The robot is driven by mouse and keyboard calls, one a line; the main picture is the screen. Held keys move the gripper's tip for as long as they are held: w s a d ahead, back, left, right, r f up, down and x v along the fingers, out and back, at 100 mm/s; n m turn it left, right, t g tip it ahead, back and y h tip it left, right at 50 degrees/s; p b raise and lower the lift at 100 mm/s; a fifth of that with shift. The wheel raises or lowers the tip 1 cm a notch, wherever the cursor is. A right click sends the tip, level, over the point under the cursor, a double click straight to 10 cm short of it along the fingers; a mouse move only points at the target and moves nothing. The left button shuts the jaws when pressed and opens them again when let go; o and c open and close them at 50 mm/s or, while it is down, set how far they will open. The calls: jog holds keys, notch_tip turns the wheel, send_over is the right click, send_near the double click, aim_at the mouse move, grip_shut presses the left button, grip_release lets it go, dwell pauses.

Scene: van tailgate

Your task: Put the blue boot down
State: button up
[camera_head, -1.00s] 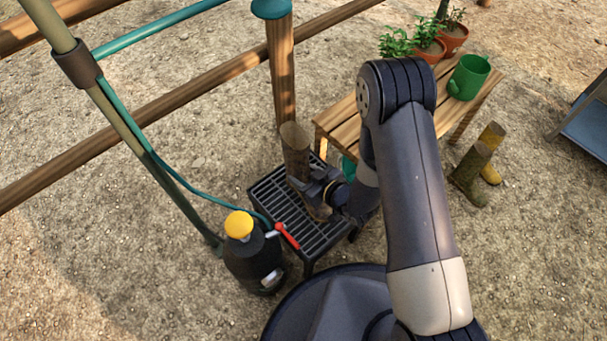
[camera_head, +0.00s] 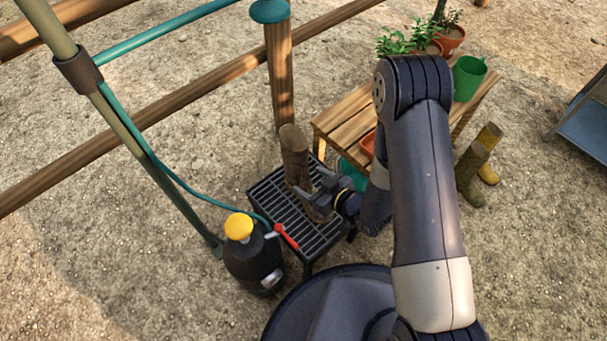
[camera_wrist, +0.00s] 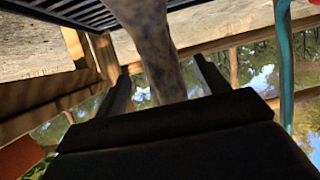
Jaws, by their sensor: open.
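A boot stands upright on the black slatted grate (camera_head: 268,200). It looks muddy brown in the head view (camera_head: 294,160) and grey-blue with brown smears in the wrist view (camera_wrist: 150,45). My gripper (camera_head: 306,188) is open at the boot's lower shaft. In the wrist view the two fingers (camera_wrist: 165,85) lie on either side of the boot, with a gap visible beside each. The boot's foot is partly hidden behind my gripper.
A black sprayer with a yellow knob (camera_head: 239,226) stands left of the grate, with a red-handled lance (camera_head: 286,236) at the grate's edge. A wooden bench (camera_head: 345,122) with pots and a green can (camera_head: 469,77) stands behind. Two muddy boots (camera_head: 470,170) stand right. A wooden post (camera_head: 281,80) rises behind the grate.

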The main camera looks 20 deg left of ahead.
jog(key=p+v, duration=0.1)
jog(key=v, duration=0.6)
jog(key=shift+d, duration=0.3)
